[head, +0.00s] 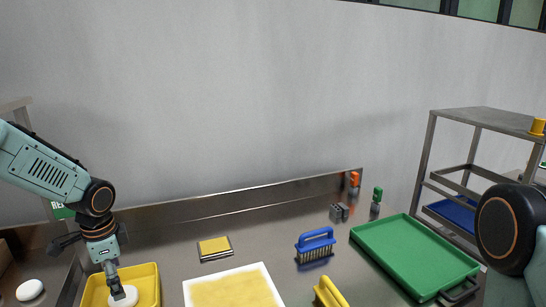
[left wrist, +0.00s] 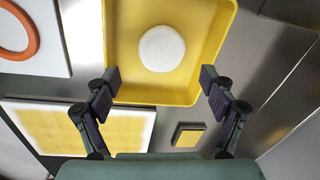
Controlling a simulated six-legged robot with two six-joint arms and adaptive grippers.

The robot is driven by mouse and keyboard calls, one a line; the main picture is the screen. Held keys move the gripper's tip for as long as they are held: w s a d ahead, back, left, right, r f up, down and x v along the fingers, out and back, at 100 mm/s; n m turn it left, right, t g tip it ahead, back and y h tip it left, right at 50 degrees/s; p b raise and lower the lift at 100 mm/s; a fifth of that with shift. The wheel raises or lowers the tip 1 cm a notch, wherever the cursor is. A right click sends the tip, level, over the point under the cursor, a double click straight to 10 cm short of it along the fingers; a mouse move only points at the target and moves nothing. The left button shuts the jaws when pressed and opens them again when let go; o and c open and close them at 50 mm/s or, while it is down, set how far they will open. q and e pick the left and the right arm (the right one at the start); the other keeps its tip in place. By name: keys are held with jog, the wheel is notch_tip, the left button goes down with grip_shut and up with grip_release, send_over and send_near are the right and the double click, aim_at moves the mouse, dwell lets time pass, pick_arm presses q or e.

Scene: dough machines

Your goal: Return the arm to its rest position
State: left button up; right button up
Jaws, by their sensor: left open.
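My left arm comes in from the left in the head view, and its gripper (head: 115,284) points down over a yellow tray (head: 152,281). A round white dough piece (head: 124,298) lies in the tray. In the left wrist view, the gripper (left wrist: 159,78) is open, its two fingers spread apart with nothing between them. The white dough piece (left wrist: 161,48) rests on the floor of the yellow tray (left wrist: 150,95), beyond the fingertips. At the right edge of the head view a joint of my right arm shows; its gripper is out of view.
A white board with a yellow sheet (head: 232,290), a small yellow-topped pad (head: 214,248), a blue brush (head: 315,244) and a green tray (head: 410,256) lie on the steel table. Another white disc (head: 29,290) sits far left. A metal rack (head: 480,120) stands right. Space above the table is clear.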

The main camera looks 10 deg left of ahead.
pick_arm(q)
jog(key=f, duration=0.5)
jog(key=shift+w+a+f+b, duration=0.15)
jog(key=shift+a+f+b, duration=0.05)
jog(key=shift+b, duration=0.2)
notch_tip(320, 180, up, 2)
jog(key=shift+w+r, duration=0.1)
jog(key=shift+r, duration=0.05)
jog(key=shift+r+p, duration=0.35)
jog(key=shift+r, duration=0.45)
jog(key=shift+f, duration=0.1)
